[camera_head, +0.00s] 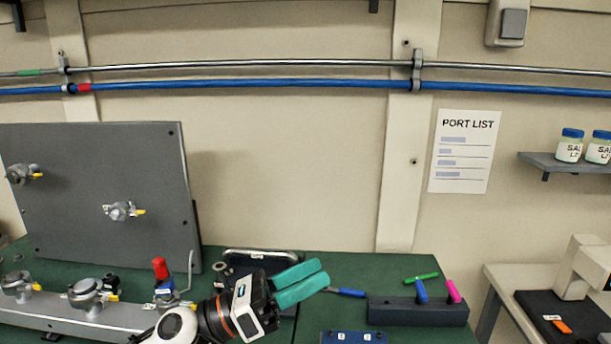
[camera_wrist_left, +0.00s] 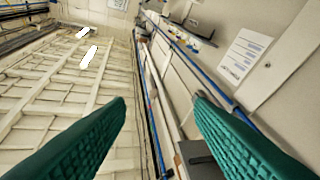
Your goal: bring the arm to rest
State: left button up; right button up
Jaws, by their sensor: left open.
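My left arm comes in at the bottom of the head view. Its gripper (camera_head: 312,280) has teal fingers that point right and a little up, above the green bench. In the left wrist view the two teal fingers (camera_wrist_left: 160,115) stand well apart with nothing between them. Beyond them that view shows the wall, the pipes and the ceiling. My right gripper is in neither view.
The green bench (camera_head: 345,262) bears a dark block (camera_head: 418,312) with blue and pink tools, a blue plate (camera_head: 352,336), and a metal rail with valves (camera_head: 88,292). A grey panel (camera_head: 95,190) stands at left. A shelf (camera_head: 570,166) holds jars.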

pick_arm(q)
jog(key=w+a+f+n+t+y, duration=0.1)
jog(key=a+f+n+t+y, duration=0.7)
jog(key=n, duration=0.8)
jog(key=w+a+f+n+t+y, duration=0.2)
jog(key=a+f+n+t+y, duration=0.3)
jog(key=n+y, duration=0.7)
jog(key=s+a+f+n+g, duration=0.5)
jog(key=s+f+n, duration=0.1)
jog(key=f+n, duration=0.4)
jog(key=s+a+f+n+g+y, duration=0.1)
jog(key=s+f+n+g, duration=0.4)
jog(key=s, duration=0.5)
jog(key=s+a+f+n+g, duration=0.2)
jog(key=s+f+g, duration=0.4)
jog(key=s, duration=0.4)
notch_tip(320, 180, down, 26)
jog(key=s+a+f+g, duration=0.2)
jog(key=s+f, duration=1.5)
jog(key=shift+s+a+f, duration=0.25)
jog(key=shift+s+f, duration=0.15)
